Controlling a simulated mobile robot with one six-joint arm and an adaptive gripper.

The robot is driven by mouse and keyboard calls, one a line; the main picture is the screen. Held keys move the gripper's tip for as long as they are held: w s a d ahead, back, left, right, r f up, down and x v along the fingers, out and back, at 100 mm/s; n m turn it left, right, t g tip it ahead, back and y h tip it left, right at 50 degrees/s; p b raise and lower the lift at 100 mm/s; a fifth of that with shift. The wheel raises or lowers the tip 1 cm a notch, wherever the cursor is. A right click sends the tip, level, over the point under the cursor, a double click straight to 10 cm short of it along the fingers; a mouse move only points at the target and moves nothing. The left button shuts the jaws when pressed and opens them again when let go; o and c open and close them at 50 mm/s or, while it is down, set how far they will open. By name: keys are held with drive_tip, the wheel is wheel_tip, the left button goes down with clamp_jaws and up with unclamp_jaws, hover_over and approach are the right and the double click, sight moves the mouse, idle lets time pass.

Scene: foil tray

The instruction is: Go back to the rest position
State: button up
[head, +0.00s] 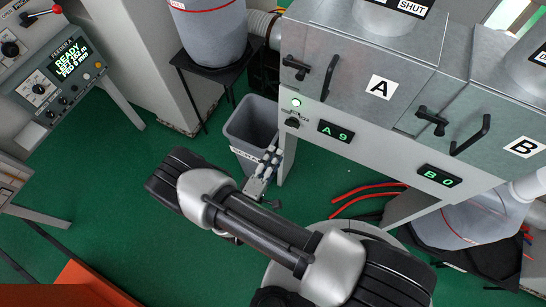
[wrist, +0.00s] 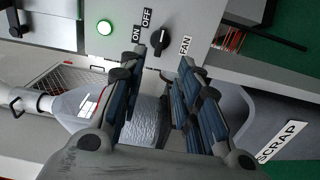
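My gripper (head: 268,160) is held out above the green floor, in front of the machine and over the grey scrap bin in the head view. In the wrist view my gripper (wrist: 160,60) has its two dark blue-grey fingers spread apart. The gap between them looks empty. No foil tray is in view.
The grey scrap bin (head: 250,118) stands close by my gripper. The machine has doors A (head: 365,75) and B (head: 500,130), black handles and a lit green lamp (head: 296,102). A grey bag (head: 212,35) is on a stand. Red hoses (head: 365,190) lie on the floor.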

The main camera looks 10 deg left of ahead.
idle(0.4)
drive_tip(key=d+r+m+g+h, duration=0.3)
drive_tip(key=d+r+m+g, duration=0.35)
drive_tip(key=r, duration=0.55)
drive_tip(key=d+r+m+g+h, duration=0.4)
drive_tip(key=d+r+g, duration=0.3)
drive_tip(key=d+r, duration=0.3)
drive_tip(key=s+d+r+m+t+y, duration=0.1)
drive_tip(key=s+d+r+m+y, duration=0.1)
drive_tip(key=s+r+y, duration=1.1)
wheel_tip(320, 180, up, 4)
drive_tip(key=shift+s+d+f+m, duration=0.1)
drive_tip(key=shift+s+d+m, duration=0.05)
drive_tip(key=shift+s+m, duration=0.55)
